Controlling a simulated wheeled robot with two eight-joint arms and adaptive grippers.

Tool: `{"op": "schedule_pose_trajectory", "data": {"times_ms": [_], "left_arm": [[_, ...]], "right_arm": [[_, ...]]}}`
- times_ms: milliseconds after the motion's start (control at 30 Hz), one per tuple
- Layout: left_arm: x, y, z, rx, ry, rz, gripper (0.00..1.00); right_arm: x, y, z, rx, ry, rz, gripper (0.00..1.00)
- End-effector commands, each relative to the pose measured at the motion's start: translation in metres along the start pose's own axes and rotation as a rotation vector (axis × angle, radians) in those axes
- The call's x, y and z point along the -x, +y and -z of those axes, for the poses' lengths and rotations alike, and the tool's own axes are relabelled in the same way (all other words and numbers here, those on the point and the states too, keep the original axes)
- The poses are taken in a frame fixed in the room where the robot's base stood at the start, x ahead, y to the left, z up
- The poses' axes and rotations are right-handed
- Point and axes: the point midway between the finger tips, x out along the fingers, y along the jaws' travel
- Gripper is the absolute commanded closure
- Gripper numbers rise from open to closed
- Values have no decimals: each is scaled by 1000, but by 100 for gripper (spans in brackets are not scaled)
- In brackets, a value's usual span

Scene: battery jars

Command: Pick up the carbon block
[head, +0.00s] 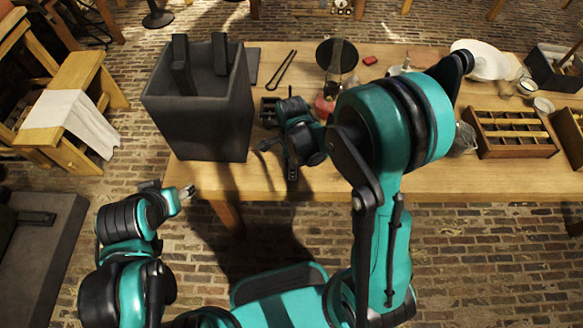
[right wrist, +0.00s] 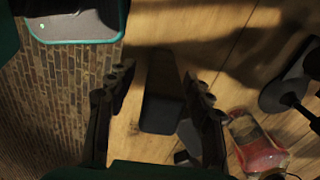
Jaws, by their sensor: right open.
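A long dark carbon block (right wrist: 162,95) stands out against the wooden table in the right wrist view, between my right fingers. My right gripper (right wrist: 156,75) is open, with one finger on each side of the block and a visible gap to both. I cannot tell how far above the block the fingertips are. In the head view my right gripper (head: 280,155) is over the table near its front edge, and I cannot pick the block out from its dark parts. My left gripper (head: 186,192) is away from the block, low in front of the table's left end.
A large dark grey jar (head: 200,120) with dark slabs inside stands left of my right gripper. A red-based glass vessel (right wrist: 258,150) is close by on the right in the wrist view. A wooden compartment box (head: 510,135) is farther right. The table's front right is clear.

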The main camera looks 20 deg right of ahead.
Motion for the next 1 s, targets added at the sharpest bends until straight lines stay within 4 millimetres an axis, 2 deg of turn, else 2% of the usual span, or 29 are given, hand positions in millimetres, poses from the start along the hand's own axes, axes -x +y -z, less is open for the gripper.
{"op": "schedule_pose_trajectory", "data": {"times_ms": [33,100,333,533,867,1000], "left_arm": [[-6,0,-4,0,0,0,46],[-7,0,-5,0,0,0,46],[-6,0,-4,0,0,0,46],[-6,0,-4,0,0,0,46],[-6,0,-4,0,0,0,46],[-2,0,-1,0,0,0,46]], "right_arm": [[-12,-1,0,0,0,0,48],[-18,-1,0,0,0,0,48],[-18,0,0,1,0,0,48],[-18,0,0,1,0,0,100],[-16,0,0,1,0,1,100],[-7,0,0,1,0,1,100]]}}
